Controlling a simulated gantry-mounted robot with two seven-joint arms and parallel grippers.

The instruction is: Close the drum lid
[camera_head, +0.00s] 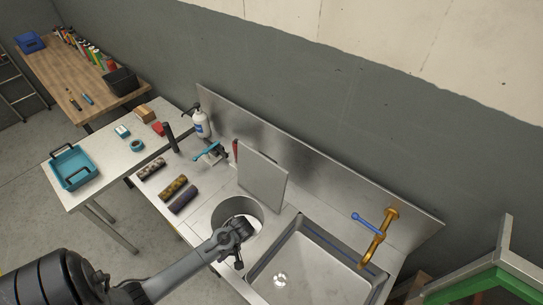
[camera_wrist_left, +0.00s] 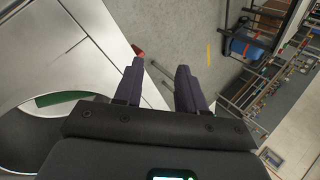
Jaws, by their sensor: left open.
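The drum lid (camera_head: 262,178) is a flat grey square panel. It stands raised, close to upright, at the back edge of a round drum opening (camera_head: 249,207) in the metal counter. A small red part (camera_head: 235,149) shows beside the lid's upper left edge. My left gripper (camera_head: 239,246) is over the front of the opening, apart from the lid. In the left wrist view its two dark fingers (camera_wrist_left: 158,88) are spread with nothing between them. A round opening (camera_wrist_left: 45,135) lies at left there, and a red tip (camera_wrist_left: 138,51) shows beyond the fingers. My right gripper is not seen.
A sink (camera_head: 315,265) with a brass tap (camera_head: 378,238) is right of the opening. A metal backsplash (camera_head: 320,175) runs behind the lid.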

